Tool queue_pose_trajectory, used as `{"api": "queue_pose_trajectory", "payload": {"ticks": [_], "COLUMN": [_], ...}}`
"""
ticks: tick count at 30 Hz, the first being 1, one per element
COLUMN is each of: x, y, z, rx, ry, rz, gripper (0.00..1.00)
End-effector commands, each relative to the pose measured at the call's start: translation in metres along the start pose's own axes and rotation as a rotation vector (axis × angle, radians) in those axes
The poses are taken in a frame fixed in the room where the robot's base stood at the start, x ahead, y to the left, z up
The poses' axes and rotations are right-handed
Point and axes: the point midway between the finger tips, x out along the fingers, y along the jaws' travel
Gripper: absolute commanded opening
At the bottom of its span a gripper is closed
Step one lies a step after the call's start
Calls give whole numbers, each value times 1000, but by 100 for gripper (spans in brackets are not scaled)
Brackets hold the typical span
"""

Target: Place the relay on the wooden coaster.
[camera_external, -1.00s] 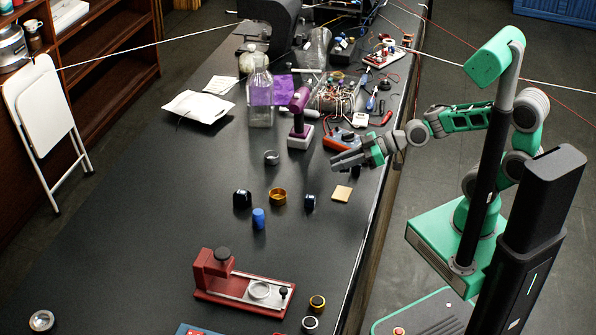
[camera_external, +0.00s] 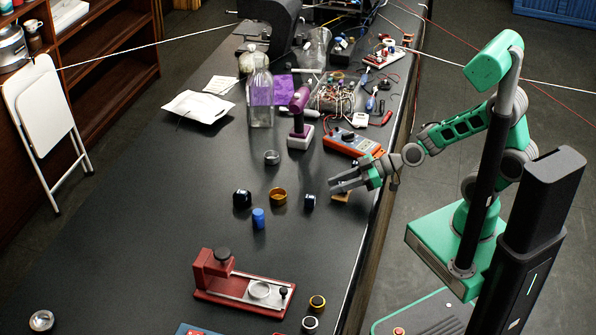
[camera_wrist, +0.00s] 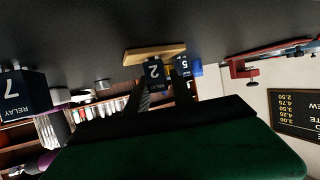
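My gripper (camera_external: 331,185) is open and empty, low over the table's right side, fingers pointing left. The square wooden coaster (camera_external: 340,197) lies just below it, partly hidden by it. In the upside-down wrist view the coaster (camera_wrist: 157,53) shows bare wood past the fingertips (camera_wrist: 160,92). A dark relay marked 2 (camera_wrist: 153,72) shows between the fingers, beyond the coaster; it seems to be the small dark cylinder (camera_external: 309,202) left of the coaster. A blue relay marked 5 (camera_wrist: 181,67) is behind it. A dark relay marked 7 (camera_wrist: 22,93) stands close at the left.
A brass ring (camera_external: 278,197), a black cylinder (camera_external: 242,199) and a blue cylinder (camera_external: 258,218) stand left of the gripper. An orange multimeter (camera_external: 353,144) lies behind it. A red fixture (camera_external: 213,274) sits in front. The table's left side is mostly clear.

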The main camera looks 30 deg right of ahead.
Motion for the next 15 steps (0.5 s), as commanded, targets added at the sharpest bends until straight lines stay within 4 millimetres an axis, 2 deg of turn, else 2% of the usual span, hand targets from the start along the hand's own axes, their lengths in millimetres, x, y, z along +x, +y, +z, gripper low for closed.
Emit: {"api": "queue_pose_trajectory", "payload": {"ticks": [4,12,15], "x": [0,-1,-10], "y": [0,0,2], "z": [0,-3,-5], "rx": [0,0,1], "ry": [0,0,1], "rz": [0,0,4], "gripper": [41,41,41]}}
